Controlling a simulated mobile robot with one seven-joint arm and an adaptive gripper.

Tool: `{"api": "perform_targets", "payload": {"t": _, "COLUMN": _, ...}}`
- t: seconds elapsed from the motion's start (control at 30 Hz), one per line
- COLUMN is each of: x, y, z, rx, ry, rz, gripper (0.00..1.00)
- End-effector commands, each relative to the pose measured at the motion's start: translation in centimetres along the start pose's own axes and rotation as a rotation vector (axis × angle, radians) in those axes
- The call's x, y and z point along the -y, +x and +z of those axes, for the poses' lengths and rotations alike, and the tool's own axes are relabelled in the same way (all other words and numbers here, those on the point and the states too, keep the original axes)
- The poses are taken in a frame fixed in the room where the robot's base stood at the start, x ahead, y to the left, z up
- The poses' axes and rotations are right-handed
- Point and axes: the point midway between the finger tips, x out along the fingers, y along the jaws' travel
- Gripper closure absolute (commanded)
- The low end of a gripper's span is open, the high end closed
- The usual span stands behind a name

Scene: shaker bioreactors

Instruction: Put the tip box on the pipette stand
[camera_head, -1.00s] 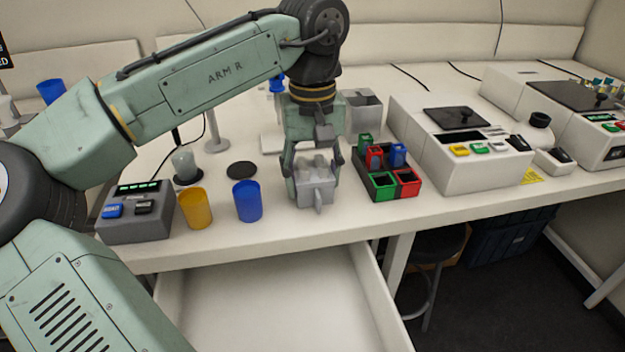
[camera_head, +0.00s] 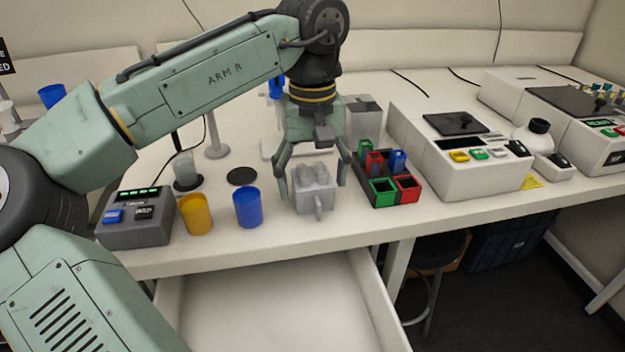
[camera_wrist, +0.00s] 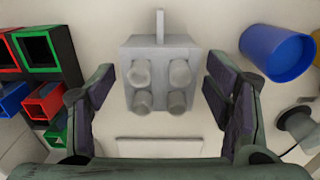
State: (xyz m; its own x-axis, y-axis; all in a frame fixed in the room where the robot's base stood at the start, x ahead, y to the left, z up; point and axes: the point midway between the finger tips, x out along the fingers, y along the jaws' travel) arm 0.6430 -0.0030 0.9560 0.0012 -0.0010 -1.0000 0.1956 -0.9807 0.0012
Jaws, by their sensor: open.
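A grey block with several rounded grey cylinders on top and a front handle (camera_head: 316,203) stands upright on the white bench. It also shows in the wrist view (camera_wrist: 160,50). I cannot tell surely whether it is the tip box. My gripper (camera_head: 313,184) points down over it, open, with one finger on each side. In the wrist view my gripper (camera_wrist: 158,92) shows gaps between both fingers and the block. A white stand with a blue top (camera_head: 276,88) is partly hidden behind my gripper; it may be the pipette stand.
A dark rack (camera_head: 372,199) with red, green and blue boxes stands close right of my gripper. A blue cup (camera_head: 247,208), a yellow cup (camera_head: 196,214) and a grey control box (camera_head: 137,218) are to the left. An open drawer (camera_head: 270,300) sticks out below the bench edge.

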Motion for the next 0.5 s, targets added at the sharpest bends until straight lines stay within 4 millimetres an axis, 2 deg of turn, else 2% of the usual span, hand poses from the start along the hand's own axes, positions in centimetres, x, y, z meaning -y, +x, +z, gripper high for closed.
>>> {"api": "perform_targets", "payload": {"t": 0.33, "x": -0.1, "y": -7.3, "z": 0.0, "rx": -0.001, "ry": 0.0, "rz": 0.001, "gripper": 0.29}}
{"api": "perform_targets", "payload": {"t": 0.5, "x": 0.0, "y": -10.1, "z": 0.0, "rx": -0.001, "ry": -0.002, "rz": -0.003, "gripper": 0.29}}
